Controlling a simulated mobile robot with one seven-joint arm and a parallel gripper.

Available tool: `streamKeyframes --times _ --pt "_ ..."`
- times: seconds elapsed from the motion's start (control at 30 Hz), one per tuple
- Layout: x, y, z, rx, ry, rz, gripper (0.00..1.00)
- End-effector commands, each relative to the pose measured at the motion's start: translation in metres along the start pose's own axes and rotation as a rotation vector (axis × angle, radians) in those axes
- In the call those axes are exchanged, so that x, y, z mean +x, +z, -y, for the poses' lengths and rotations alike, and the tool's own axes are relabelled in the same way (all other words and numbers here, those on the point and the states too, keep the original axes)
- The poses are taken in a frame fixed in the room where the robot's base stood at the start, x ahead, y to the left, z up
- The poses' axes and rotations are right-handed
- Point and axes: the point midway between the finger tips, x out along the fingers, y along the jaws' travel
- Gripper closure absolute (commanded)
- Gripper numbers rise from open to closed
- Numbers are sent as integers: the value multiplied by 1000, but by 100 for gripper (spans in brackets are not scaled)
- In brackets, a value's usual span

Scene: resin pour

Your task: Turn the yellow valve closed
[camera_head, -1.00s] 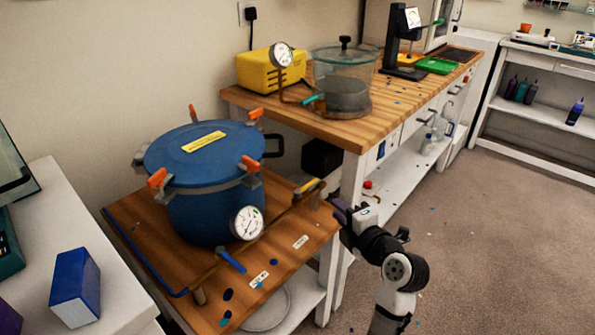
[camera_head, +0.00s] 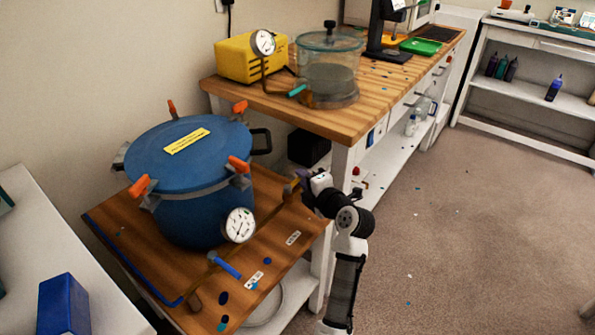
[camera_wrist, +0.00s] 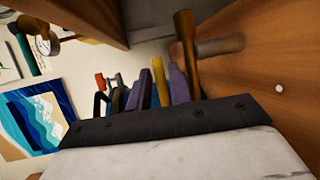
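The yellow valve handle (camera_head: 289,189) is on the brown pipe at the right of the blue pressure pot (camera_head: 194,205). My gripper (camera_head: 299,181) is at this handle and hides part of it. In the wrist view, the yellow handle (camera_wrist: 159,81) stands between my purple fingers (camera_wrist: 159,86), which are close on both sides of it. I cannot tell whether they press on it. The brown pipe (camera_wrist: 187,55) shows just to the right of the fingers. A blue valve handle (camera_head: 228,268) sits nearer the front of the same pipe.
A white-faced gauge (camera_head: 239,225) stands by the pot. The pot is on a low wooden bench (camera_head: 270,222). A higher wooden bench (camera_head: 352,124) behind carries a glass chamber (camera_head: 328,70) and a yellow pump (camera_head: 237,62).

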Motion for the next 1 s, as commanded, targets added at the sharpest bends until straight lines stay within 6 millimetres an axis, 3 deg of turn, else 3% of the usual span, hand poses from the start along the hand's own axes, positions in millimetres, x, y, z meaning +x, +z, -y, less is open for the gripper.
streamKeyframes --times 0.2,0.57,0.77,1.0 --pt "28 -1 -1 0 0 -2 79" --pt "34 0 0 0 1 0 79" --pt "34 0 0 0 0 0 100" --pt "34 0 0 0 0 0 100"
